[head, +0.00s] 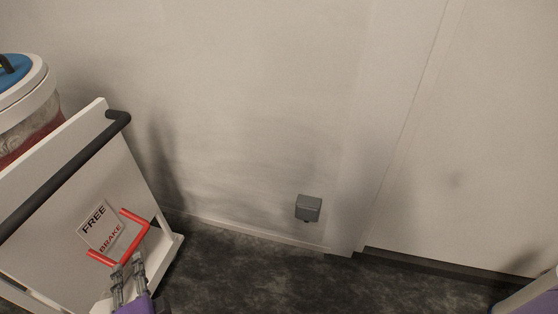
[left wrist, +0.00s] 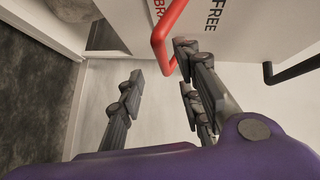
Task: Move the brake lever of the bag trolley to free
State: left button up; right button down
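The bag trolley (head: 48,205) stands at the left of the head view, with a white panel. Its label (head: 101,226) reads FREE above BRAKE. The red brake lever (head: 134,243) is a U-shaped bar beside the word BRAKE; it also shows in the left wrist view (left wrist: 172,22). My left gripper (head: 128,266) is at the lever's lower corner. In the left wrist view its fingers are spread apart, with the lever's bend near and partly between the fingertips. I cannot tell whether they touch it. My right gripper is not in view.
A black handle bar (head: 65,175) runs along the trolley's upper edge. A clear container with a blue and white lid (head: 30,85) is at the far left. A grey box (head: 308,208) is on the pale wall behind. The dark floor (head: 245,275) right of the trolley is clear.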

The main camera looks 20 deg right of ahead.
aim_at(136, 247)
pick_arm(q)
jog(key=x, duration=0.6)
jog(key=d+x, duration=0.1)
jog(key=x, duration=0.2)
jog(key=shift+w+r, duration=0.2)
jog(key=shift+r, duration=0.05)
jog(key=shift+c, duration=0.4)
grip_shut()
